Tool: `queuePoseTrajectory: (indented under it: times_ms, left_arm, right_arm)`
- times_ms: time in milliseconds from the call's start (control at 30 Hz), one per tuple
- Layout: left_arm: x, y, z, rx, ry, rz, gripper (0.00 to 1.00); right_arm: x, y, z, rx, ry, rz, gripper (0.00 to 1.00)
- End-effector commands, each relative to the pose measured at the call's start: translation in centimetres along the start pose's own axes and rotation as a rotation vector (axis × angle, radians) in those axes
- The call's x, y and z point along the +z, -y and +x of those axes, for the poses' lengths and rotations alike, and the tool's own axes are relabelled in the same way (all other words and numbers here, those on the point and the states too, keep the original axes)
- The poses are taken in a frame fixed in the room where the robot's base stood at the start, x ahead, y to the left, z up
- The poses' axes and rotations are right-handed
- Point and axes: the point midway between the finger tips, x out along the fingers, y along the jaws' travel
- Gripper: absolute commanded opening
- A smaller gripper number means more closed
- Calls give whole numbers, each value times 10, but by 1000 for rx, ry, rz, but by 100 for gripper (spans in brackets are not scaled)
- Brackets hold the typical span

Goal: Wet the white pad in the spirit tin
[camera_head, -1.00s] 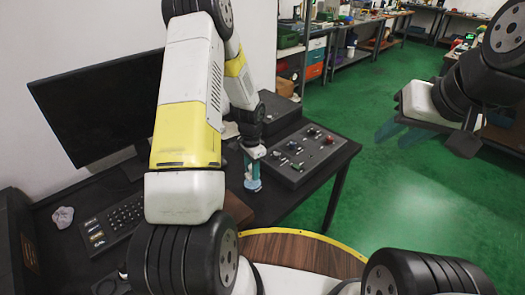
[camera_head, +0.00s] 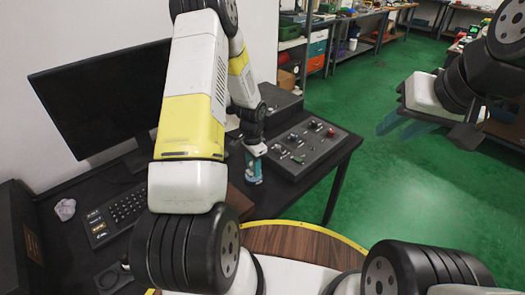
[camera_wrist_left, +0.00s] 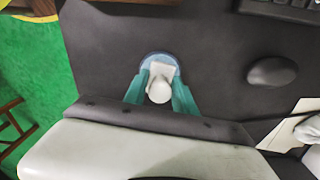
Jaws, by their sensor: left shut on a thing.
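My left gripper (camera_head: 253,165) points down over the desk, its teal fingers closed on a white piece with a rounded knob (camera_wrist_left: 159,88), which looks like the pad. In the left wrist view the fingers (camera_wrist_left: 159,95) sit on either side of it. A round bluish thing (camera_wrist_left: 157,58), apparently the spirit tin, lies directly beneath; its rim shows around the white piece. It also shows below the fingers in the head view (camera_head: 253,181). I cannot tell whether the pad touches the inside. My right gripper (camera_head: 402,124) is open and empty above the green floor.
A control panel (camera_head: 304,146) with knobs stands right of my left gripper. A monitor (camera_head: 95,100), a keyboard (camera_head: 115,217) and a crumpled pale lump (camera_head: 65,209) are to the left. A dark mouse (camera_wrist_left: 272,71) lies right of the tin in the wrist view.

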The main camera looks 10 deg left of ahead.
Motion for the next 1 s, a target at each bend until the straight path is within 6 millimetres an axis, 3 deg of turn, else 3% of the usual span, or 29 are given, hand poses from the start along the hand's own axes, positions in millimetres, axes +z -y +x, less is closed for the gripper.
queuePoseTrajectory:
  times_ms: [1000]
  left_arm:
    - [0, 0, 10, 0, 0, 0, 0]
  right_arm:
    - [0, 0, 0, 0, 0, 0, 34]
